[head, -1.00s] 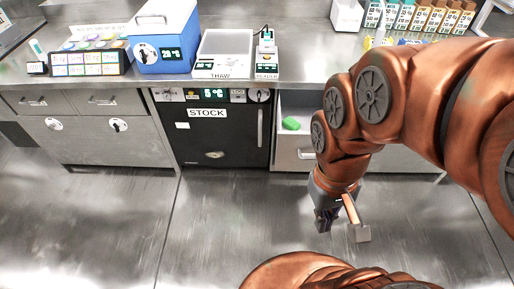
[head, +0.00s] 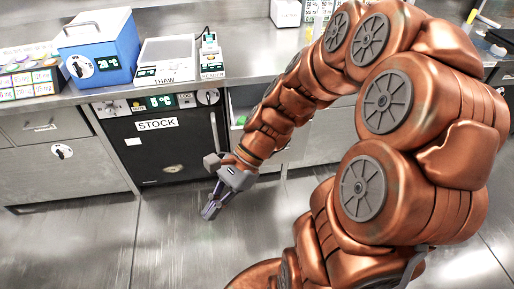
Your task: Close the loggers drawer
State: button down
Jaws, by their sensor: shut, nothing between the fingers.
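An open drawer (head: 236,104), right of the black STOCK unit, shows a strip of pale interior with a small green object (head: 241,120) in it. I take it for the loggers drawer, but no label on it is readable. My arm crosses in front and hides most of the drawer and its front. My gripper (head: 210,211) is shut and empty. It points down over the floor in front of the STOCK unit, left of the drawer in the picture and apart from it.
The black STOCK unit (head: 160,155) stands left of the drawer, with grey cabinets (head: 60,170) farther left. On the counter stand a blue cooler box (head: 105,50), a THAW plate (head: 167,58) and a reader (head: 210,55). The metal floor in front is clear.

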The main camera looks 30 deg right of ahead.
jog(key=w+d+f+m+t+y+b, duration=0.2)
jog(key=w+d+f+m+t+b, duration=0.15)
jog(key=w+d+m+t, duration=0.35)
jog(key=w+d+f+m+t+y+b, duration=0.25)
jog(key=w+d+f+m, duration=0.2)
jog(key=m, duration=0.55)
jog(key=w+d+f+m+t+h+b, duration=0.1)
jog(key=d+f+m+t+h+b, duration=0.3)
jog(key=d+m, duration=0.55)
jog(key=w+d+f+m+t+h+b, duration=0.25)
jog(key=d+f+m+t, duration=0.3)
jog(key=d+m, duration=0.35)
jog(key=shift+n+g+h, duration=0.3)
jog(key=shift+n+g, duration=0.1)
jog(key=shift+n, duration=0.35)
jog(key=shift+w+a+f+b, duration=0.1)
jog(key=shift+w+a+b, duration=0.15)
jog(key=shift+w, duration=1.75)
jog(key=shift+w+a+f+b, duration=0.15)
jog(key=shift+w+b, duration=0.15)
jog(key=shift+w, duration=1.7)
jog(key=shift+w+a+f+b, duration=0.15)
jog(key=shift+w+b, duration=0.1)
jog(key=shift+w, duration=1.75)
jog(key=shift+r, duration=0.1)
